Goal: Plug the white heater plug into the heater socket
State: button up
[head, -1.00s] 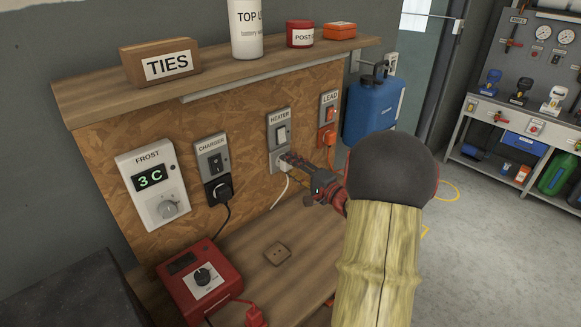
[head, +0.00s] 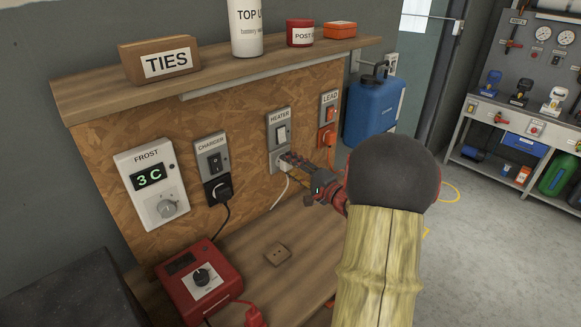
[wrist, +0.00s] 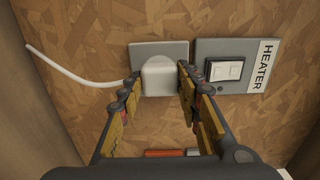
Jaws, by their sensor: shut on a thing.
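The white heater plug (wrist: 157,78) sits against the grey heater socket plate (wrist: 150,49) in the wrist view, its face close to or in the socket. Its white cable (wrist: 75,77) runs off to the left. My gripper (wrist: 160,85) is shut on the plug, with one finger on each side of it. In the head view my gripper (head: 290,163) is at the board just below the heater switch (head: 281,132). There the fingers partly hide the plug and socket. I cannot tell whether the plug is fully seated.
The charger socket with a black plug (head: 217,190) is left of the heater unit. The lead socket with an orange plug (head: 327,137) is to its right. A shelf (head: 225,72) overhangs the board. A red box (head: 203,276) stands on the bench below.

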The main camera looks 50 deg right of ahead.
jog(key=shift+w+d+b, duration=0.1)
jog(key=shift+w+b, duration=0.25)
jog(key=shift+w, duration=0.25)
jog(key=o, duration=1.1)
jog(key=shift+o, duration=0.2)
jog(key=s+a, duration=0.1)
jog(key=s, duration=1.1)
jog(key=shift+a, duration=0.2)
